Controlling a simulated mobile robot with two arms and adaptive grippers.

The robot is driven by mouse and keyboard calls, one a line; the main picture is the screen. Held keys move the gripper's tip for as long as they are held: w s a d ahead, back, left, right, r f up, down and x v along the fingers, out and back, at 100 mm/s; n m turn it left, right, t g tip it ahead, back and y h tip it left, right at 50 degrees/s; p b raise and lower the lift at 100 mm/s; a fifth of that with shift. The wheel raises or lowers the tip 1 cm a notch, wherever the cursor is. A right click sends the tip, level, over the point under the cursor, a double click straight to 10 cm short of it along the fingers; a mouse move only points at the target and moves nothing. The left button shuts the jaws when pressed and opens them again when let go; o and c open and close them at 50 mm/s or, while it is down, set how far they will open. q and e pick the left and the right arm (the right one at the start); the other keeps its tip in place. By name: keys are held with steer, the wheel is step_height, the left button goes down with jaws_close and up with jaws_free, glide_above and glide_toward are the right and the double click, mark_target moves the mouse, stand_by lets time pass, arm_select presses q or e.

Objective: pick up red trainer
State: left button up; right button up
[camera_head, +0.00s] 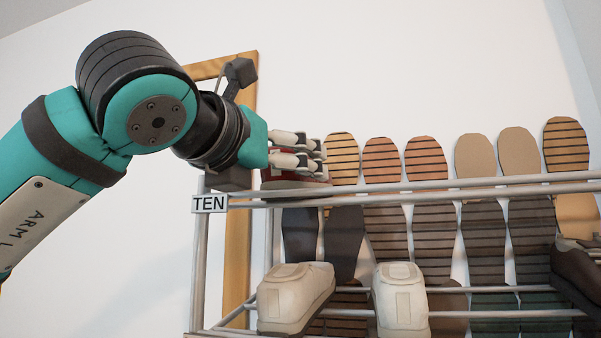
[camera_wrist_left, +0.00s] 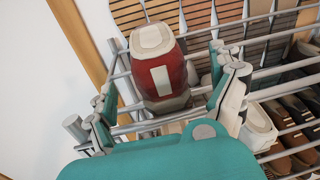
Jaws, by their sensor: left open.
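The red trainer (camera_head: 270,175) sits at the left end of the rack's top level, partly hidden behind my left gripper (camera_head: 312,152) in the head view. In the left wrist view the red trainer (camera_wrist_left: 172,76), with its pale toe and pale patch, lies between the spread fingers of my left gripper (camera_wrist_left: 162,78). One finger is on each side of it. The fingers are open, and I cannot tell whether either touches the shoe. My right gripper is in neither view.
The metal shoe rack (camera_head: 430,188) carries a "TEN" label (camera_head: 209,204) at its left end. Two cream shoes (camera_head: 296,290) (camera_head: 400,292) stand on a lower level, with a dark shoe (camera_head: 578,268) at right. Striped sole shapes (camera_head: 381,158) line the back. A wooden frame (camera_head: 238,270) stands behind.

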arm_select(q)
steer(key=p+x, duration=0.2)
steer(key=x, duration=0.1)
steer(key=p+x, duration=0.1)
steer(key=shift+w+a, duration=0.15)
steer(key=shift+w, duration=0.3)
steer(key=shift+w+f, duration=0.2)
steer(key=shift+w, duration=0.1)
steer(key=shift+s, duration=0.2)
steer(key=shift+c, duration=0.3)
steer(key=shift+r, duration=0.1)
steer(key=c, duration=1.4)
steer(key=shift+r, duration=0.1)
steer(key=shift+c, duration=0.2)
